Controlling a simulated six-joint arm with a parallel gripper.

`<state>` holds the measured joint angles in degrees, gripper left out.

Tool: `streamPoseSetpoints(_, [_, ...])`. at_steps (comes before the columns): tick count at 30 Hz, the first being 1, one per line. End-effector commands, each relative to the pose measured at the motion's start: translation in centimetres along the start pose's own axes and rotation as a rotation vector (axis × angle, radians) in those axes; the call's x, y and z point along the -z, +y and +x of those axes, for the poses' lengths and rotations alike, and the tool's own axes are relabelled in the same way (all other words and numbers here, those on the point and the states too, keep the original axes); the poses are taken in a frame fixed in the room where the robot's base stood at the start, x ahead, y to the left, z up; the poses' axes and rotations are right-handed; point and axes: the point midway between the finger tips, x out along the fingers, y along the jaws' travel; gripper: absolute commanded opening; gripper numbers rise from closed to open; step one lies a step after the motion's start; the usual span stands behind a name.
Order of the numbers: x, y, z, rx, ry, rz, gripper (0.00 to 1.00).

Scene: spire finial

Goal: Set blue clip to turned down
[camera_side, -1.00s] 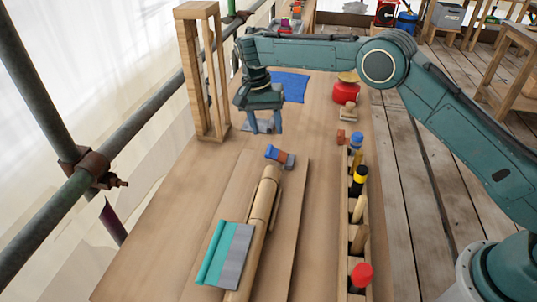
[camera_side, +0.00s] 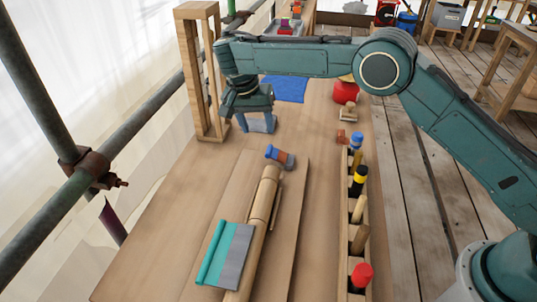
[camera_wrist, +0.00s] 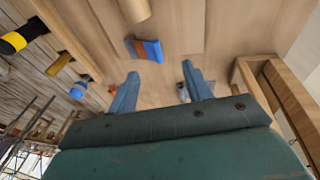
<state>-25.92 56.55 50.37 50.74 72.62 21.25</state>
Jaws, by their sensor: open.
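The blue clip (camera_side: 279,155) lies on the bench beside the far end of a turned wooden piece (camera_side: 263,200). It has a blue end, a reddish-brown middle and a grey-blue end. In the wrist view the clip (camera_wrist: 146,50) shows blue and orange-red bands, ahead of the fingers and left of centre. I cannot tell which way it is turned. My gripper (camera_side: 257,124) is open, low over the bench beyond the clip and to its left, apart from it. Its two fingers (camera_wrist: 160,78) are spread. A small grey shape near the fingers is unclear.
A wooden upright frame (camera_side: 200,75) stands close to the left of my gripper. A wooden rack (camera_side: 352,230) with several coloured-handled tools runs along the right. A teal and grey piece (camera_side: 226,254) lies nearer. A blue cloth (camera_side: 287,88) and a red pot (camera_side: 346,91) are behind.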

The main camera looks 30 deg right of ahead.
Motion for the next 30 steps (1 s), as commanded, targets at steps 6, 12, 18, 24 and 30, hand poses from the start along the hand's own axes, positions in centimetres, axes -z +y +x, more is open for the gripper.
streamPoseSetpoints(6, [-2.0,0.2,-2.3,-0.019,0.138,-0.01,0.5])
streamPoseSetpoints(12, [-2.7,0.7,-3.3,-0.037,0.2,-0.013,0.5])
streamPoseSetpoints(18, [-2.7,0.8,-3.4,-0.04,0.205,-0.012,0.5])
streamPoseSetpoints(24, [-2.6,0.8,-3.1,-0.041,0.206,-0.013,0.5])
streamPoseSetpoints(30, [-2.4,0.9,-2.3,-0.042,0.208,-0.013,0.5])
